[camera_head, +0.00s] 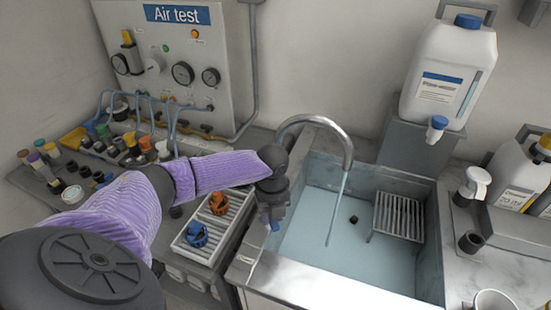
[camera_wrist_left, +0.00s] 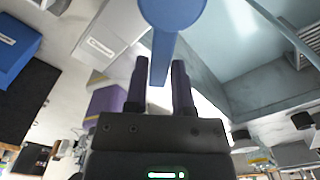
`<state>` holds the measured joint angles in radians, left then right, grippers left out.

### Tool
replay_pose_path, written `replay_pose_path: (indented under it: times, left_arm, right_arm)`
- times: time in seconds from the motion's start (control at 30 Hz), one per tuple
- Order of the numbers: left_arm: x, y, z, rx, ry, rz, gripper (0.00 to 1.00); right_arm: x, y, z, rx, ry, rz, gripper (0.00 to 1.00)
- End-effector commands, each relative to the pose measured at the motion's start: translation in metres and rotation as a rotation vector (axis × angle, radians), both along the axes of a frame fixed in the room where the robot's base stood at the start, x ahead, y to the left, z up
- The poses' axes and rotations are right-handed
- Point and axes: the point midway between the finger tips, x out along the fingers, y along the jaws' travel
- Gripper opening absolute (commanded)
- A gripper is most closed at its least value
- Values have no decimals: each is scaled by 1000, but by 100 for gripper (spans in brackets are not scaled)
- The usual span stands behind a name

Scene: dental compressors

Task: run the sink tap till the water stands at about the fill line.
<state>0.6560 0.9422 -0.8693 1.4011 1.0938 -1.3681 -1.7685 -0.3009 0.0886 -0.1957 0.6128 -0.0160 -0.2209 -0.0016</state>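The curved metal tap (camera_head: 318,120) rises at the sink's back left, and a thin stream of water (camera_head: 338,205) runs from its spout. Pale blue water (camera_head: 310,235) covers the floor of the sink (camera_head: 437,235); I cannot make out a fill line. My left gripper (camera_head: 273,215) is at the sink's left rim, by a small blue tap lever (camera_head: 275,226). In the left wrist view the blue lever (camera_wrist_left: 163,50) reaches down between the fingers of my left gripper (camera_wrist_left: 160,75), which stand apart with a gap showing. My right gripper is out of view.
A slatted rack (camera_head: 398,216) and a dark round plug or drain (camera_head: 353,219) are in the sink. A white jug (camera_head: 450,70) stands on a raised block behind. A ribbed tray (camera_head: 215,225) with blue and orange parts lies left of the sink, beside my forearm.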

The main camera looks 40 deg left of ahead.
Motion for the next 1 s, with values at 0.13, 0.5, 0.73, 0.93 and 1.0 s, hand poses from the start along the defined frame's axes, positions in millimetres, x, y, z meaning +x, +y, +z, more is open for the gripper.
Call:
replay_pose_path:
  times: [0.13, 0.5, 0.73, 0.93, 1.0]
  left_arm:
    - [0, 0, 0, 0, 0, 1, 62]
    - [1, 0, 18, 0, -1, 1, 62]
    - [0, 0, 77, 0, -2, 1, 62]
    - [0, 0, 99, 0, 0, 1, 62]
    - [0, 0, 100, 0, 1, 1, 62]
  right_arm:
    - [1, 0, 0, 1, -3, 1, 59]
    - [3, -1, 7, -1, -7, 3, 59]
    - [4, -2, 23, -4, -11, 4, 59]
    - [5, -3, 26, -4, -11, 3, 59]
    - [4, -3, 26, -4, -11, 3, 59]
